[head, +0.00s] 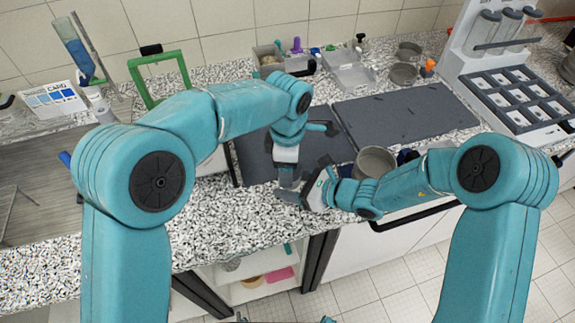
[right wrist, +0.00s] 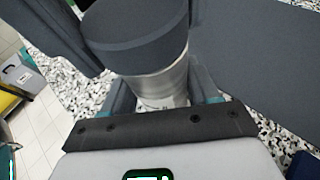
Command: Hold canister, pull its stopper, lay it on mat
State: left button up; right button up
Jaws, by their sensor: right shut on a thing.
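The canister (right wrist: 162,88) is a pale metallic cylinder in the right wrist view, topped by a wide dark grey stopper (right wrist: 136,42). My right gripper (right wrist: 163,98) is shut on the canister's body, one finger on each side. In the head view my right gripper (head: 304,193) meets my left gripper (head: 288,178) near the counter's front edge. The left one points down, and whether its jaws are open or shut is hidden. The canister is hard to make out there. A dark grey mat (head: 252,163) lies behind and under the grippers.
A second dark panel (head: 405,110) lies to the right. A round metal pan (head: 376,163) stands close to my right forearm. A green frame (head: 158,76), grey bins (head: 350,72) and a white rack (head: 520,100) stand farther back. The speckled counter (head: 215,225) is bare at front left.

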pick_arm(q)
jog(key=shift+r, duration=0.9)
jog(key=shift+r, duration=2.05)
pick_arm(e)
jog(key=o, duration=1.3)
pick_arm(q)
jog(key=shift+s, duration=0.1)
pick_arm(e)
jog(key=shift+o, duration=1.4)
